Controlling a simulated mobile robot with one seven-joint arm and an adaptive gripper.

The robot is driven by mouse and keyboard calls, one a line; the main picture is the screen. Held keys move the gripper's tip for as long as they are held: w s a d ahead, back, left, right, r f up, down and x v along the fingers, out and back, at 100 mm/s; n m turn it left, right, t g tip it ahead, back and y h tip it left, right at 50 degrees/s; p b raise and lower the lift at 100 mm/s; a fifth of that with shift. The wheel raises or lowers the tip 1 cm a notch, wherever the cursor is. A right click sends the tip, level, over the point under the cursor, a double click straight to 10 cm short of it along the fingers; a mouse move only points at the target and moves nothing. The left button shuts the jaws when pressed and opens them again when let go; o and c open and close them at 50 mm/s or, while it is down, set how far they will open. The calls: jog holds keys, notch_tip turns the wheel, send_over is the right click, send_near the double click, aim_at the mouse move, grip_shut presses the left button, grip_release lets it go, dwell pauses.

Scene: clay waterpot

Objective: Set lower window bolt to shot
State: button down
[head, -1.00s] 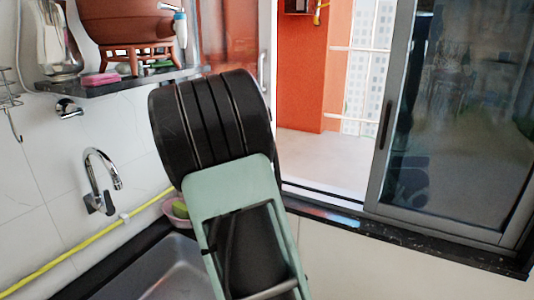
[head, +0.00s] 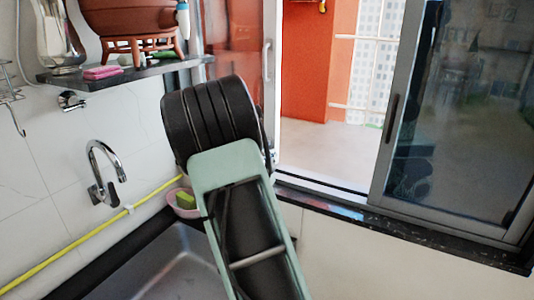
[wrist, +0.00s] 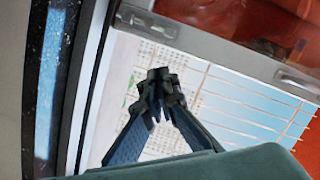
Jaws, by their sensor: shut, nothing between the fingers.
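The sliding window shows in the head view: a dark-glazed pane (head: 455,130) with a black handle (head: 391,118) at right, and a left sash with a pale upright handle (head: 267,62). Between them is an open gap. In the wrist view a pale grey window frame (wrist: 225,42) runs across the top, with a metal fitting (wrist: 297,80) at right. I cannot tell whether this fitting is the lower bolt, or its setting. My gripper (wrist: 160,78) is shut and empty, below and left of the fitting in the picture. My arm hides the gripper in the head view.
A black sill (head: 400,230) runs below the window. At left are a sink (head: 170,270), a tap (head: 104,175), a yellow hose (head: 70,247) and a pink bowl (head: 180,208). A shelf (head: 125,75) holds the clay pot (head: 130,18).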

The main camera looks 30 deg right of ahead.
jog(key=w+d, duration=0.1)
jog(key=w, duration=0.1)
jog(key=w+d+f+p, duration=0.1)
jog(key=w, duration=0.1)
jog(key=w+d+f+p, duration=0.1)
jog(key=w, duration=0.1)
jog(key=shift+f, duration=0.1)
jog(key=shift+w+a+f, duration=0.25)
jog(key=shift+w+f, duration=0.15)
jog(key=shift+f, duration=0.1)
notch_tip(320, 180, down, 3)
jog(key=b, duration=0.4)
jog(key=shift+s+d+r, duration=0.1)
jog(key=shift+r, duration=0.15)
